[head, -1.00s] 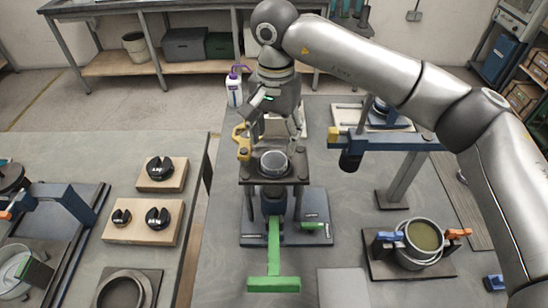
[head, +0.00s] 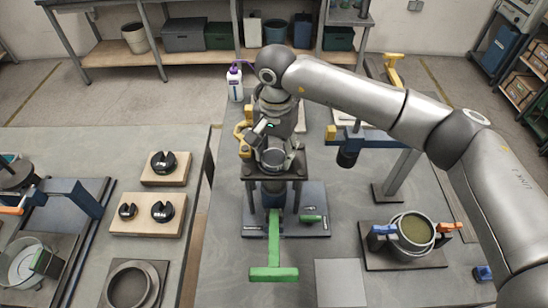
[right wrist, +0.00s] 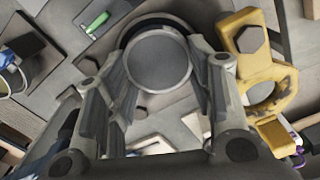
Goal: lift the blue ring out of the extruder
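The extruder (head: 275,190) stands on the middle bench, with a dark top plate, a blue body and a green handle (head: 274,240). A round grey cup-like part (head: 273,158) sits at its top; I see no clearly blue ring there. My right gripper (head: 277,150) points down over the extruder's top, its fingers on either side of the round part. In the right wrist view, the open fingers (right wrist: 160,48) flank a grey disc (right wrist: 158,62) with a dark rim around it. I cannot tell whether they touch it. My left gripper is out of view.
A yellow clamp-like part (head: 243,137) is close beside the right gripper, left of the extruder. A pot of greenish material (head: 414,229) stands at right, below a blue arm on a post (head: 394,190). A purple-topped bottle (head: 235,85) stands behind. Black weights (head: 162,211) lie on wooden blocks at left.

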